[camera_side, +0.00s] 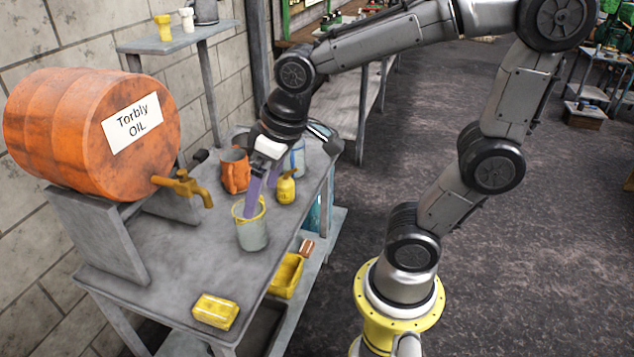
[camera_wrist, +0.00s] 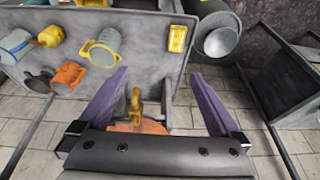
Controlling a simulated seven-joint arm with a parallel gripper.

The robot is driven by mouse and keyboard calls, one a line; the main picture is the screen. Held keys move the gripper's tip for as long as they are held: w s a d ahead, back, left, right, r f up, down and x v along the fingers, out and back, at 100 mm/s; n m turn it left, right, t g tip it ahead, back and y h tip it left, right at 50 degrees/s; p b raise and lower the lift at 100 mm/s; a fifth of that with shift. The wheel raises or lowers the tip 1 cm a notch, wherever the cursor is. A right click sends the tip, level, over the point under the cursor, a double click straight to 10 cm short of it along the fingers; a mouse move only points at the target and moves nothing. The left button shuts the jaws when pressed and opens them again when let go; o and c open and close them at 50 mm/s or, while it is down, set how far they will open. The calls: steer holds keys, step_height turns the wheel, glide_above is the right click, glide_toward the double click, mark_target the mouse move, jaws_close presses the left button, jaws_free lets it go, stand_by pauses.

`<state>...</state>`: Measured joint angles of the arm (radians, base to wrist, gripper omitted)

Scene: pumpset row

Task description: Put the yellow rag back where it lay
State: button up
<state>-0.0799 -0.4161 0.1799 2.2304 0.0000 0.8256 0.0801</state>
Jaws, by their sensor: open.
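The yellow rag (camera_side: 215,311), a small folded yellow block, lies flat on the bench top near its front corner. It also shows in the wrist view (camera_wrist: 177,38), near the bench edge, beyond my fingertips. My gripper (camera_side: 261,200) is open, with two purple fingers spread apart above the bench, well away from the rag. In the side view one finger overlaps a grey can with a yellow rim (camera_side: 252,236); I cannot tell whether they touch. The wrist view shows nothing held between my fingers (camera_wrist: 160,75).
An orange oil drum (camera_side: 60,130) with a brass tap (camera_side: 184,186) stands at the left. An orange jug (camera_side: 235,174), a yellow oiler (camera_side: 286,190) and a blue-marked jug (camera_side: 298,160) stand farther back. A yellow tray (camera_side: 287,277) sits below the bench top. The bench between can and rag is clear.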

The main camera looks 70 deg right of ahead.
steer(key=s+d+r+t, duration=0.1)
steer(key=s+d+t, duration=0.1)
steer(key=s, duration=0.7)
steer(key=shift+r, duration=0.4)
stand_by(0.5)
